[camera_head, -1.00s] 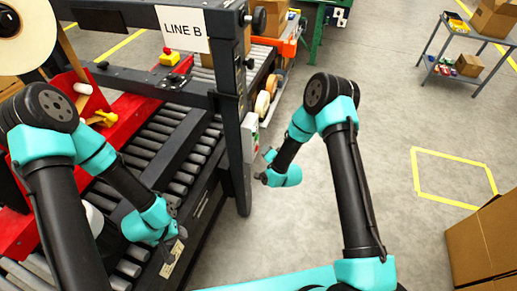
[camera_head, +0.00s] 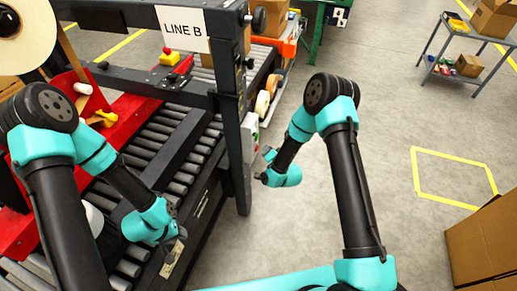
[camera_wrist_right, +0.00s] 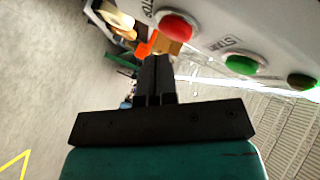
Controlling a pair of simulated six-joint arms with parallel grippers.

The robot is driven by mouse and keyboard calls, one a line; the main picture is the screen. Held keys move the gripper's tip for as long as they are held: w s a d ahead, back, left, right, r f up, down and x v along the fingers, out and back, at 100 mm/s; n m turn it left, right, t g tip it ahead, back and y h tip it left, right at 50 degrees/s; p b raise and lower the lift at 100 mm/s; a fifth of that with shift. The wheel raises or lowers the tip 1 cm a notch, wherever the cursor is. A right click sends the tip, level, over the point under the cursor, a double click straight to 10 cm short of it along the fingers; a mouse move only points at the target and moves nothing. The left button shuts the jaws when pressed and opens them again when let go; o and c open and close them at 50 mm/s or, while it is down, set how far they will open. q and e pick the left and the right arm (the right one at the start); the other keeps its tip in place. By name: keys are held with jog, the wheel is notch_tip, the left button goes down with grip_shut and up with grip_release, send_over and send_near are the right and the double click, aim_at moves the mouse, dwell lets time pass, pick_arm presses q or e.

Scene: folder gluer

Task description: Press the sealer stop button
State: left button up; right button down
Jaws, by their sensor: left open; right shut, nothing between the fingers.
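The control box (camera_head: 251,135) is pale grey and sits on the side of the sealer's dark upright post. In the right wrist view the stop button (camera_wrist_right: 177,26) is red, with a partly visible label beside it. A green button (camera_wrist_right: 241,65) labelled START is to its right. My right gripper (camera_wrist_right: 157,62) is shut and empty, its fingertips just below the red button in the picture; I see no contact. In the head view my right gripper (camera_head: 267,155) is beside the box. My left gripper (camera_head: 178,238) is open over the near edge of the roller conveyor.
A third, dark button (camera_wrist_right: 302,81) is on the box. A yellow box with a red button (camera_head: 169,57) sits on the machine further back. The dark post (camera_head: 235,165) stands left of my right gripper.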

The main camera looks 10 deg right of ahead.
jog(key=shift+a, duration=0.1)
dwell(0.6)
jog(key=shift+w+a, duration=0.25)
jog(key=shift+a, duration=0.05)
jog(key=shift+w+a, duration=0.1)
jog(key=shift+a, duration=0.15)
dwell(0.7)
jog(key=shift+d, duration=0.1)
jog(key=shift+s+d, duration=0.35)
jog(key=shift+d, duration=0.2)
jog(key=s+d, duration=0.2)
jog(key=d, duration=0.1)
jog(key=s+d, duration=0.1)
jog(key=d, duration=0.1)
jog(key=shift+d, duration=0.1)
dwell(0.5)
dwell(0.7)
